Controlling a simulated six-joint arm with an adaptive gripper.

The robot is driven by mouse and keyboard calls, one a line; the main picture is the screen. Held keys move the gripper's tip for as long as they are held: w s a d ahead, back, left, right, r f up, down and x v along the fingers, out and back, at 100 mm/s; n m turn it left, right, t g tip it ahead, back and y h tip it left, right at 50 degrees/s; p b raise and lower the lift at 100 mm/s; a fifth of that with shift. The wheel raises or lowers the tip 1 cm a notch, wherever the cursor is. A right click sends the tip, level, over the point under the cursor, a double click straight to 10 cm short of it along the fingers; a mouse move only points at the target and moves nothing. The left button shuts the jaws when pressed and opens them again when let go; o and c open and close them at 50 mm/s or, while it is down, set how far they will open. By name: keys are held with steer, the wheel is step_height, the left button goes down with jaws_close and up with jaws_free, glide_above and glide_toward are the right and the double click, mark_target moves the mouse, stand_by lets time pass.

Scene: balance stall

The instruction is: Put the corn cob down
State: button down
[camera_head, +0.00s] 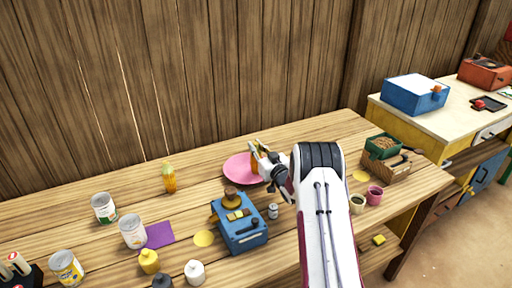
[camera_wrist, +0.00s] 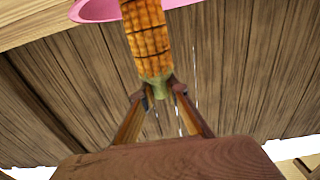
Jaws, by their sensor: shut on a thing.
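The corn cob (camera_wrist: 148,35) is orange-yellow with dark grill marks and a green stem end. It is held between the fingertips of my gripper (camera_wrist: 158,92), which is shut on the stem end in the wrist view. In the head view my gripper (camera_head: 262,158) is over the pink plate (camera_head: 235,168), and the held cob is mostly hidden there. The pink plate also shows in the wrist view (camera_wrist: 88,10) behind the cob. I cannot tell whether the cob touches the plate.
A yellow-orange bottle-like item (camera_head: 169,179) stands left of the plate. A blue balance box (camera_head: 240,232) is in front of it. Cans, including one by a purple cloth (camera_head: 158,235), stand at left. Small pots (camera_head: 375,194) and a wooden crate (camera_head: 388,164) are at right.

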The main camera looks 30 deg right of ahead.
steer(key=shift+f, duration=0.15)
steer(key=c, duration=2)
jaws_free()
steer(key=shift+r, duration=0.2)
steer(key=shift+s, duration=6)
